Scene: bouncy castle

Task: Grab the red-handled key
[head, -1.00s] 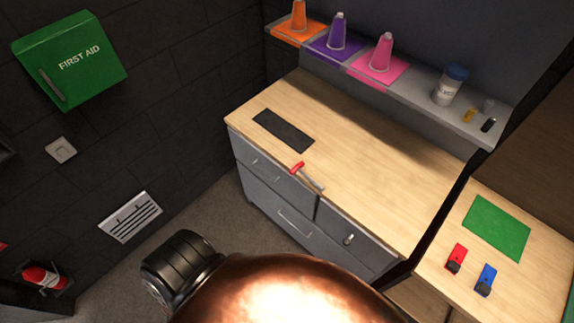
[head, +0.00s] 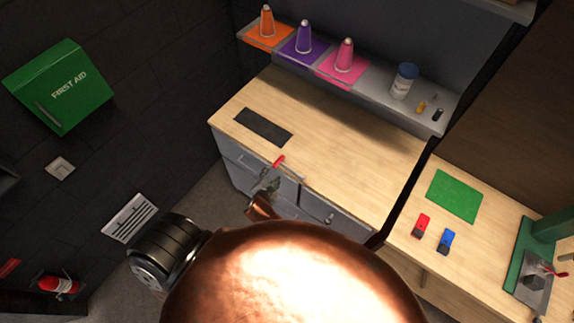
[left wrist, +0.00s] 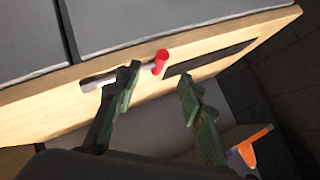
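The red-handled key lies on the wooden counter near its front edge. Its red handle (head: 279,161) shows in the head view, and my left gripper (head: 270,178) covers most of the shaft. In the left wrist view the red handle (left wrist: 161,62) lies beyond the gap between the fingers, and the grey shaft runs left behind one finger. My left gripper (left wrist: 160,88) is open, its two green-grey fingers apart with nothing between them. It is close to the key; I cannot tell whether it touches. My right gripper is not in view.
The wooden counter (head: 340,150) has grey drawers below and a dark strip (head: 263,127) on top. A shelf behind holds orange, purple and pink cones (head: 345,55) and a white jar (head: 404,82). At right are a green mat (head: 454,195), red and blue items and a green machine (head: 540,245).

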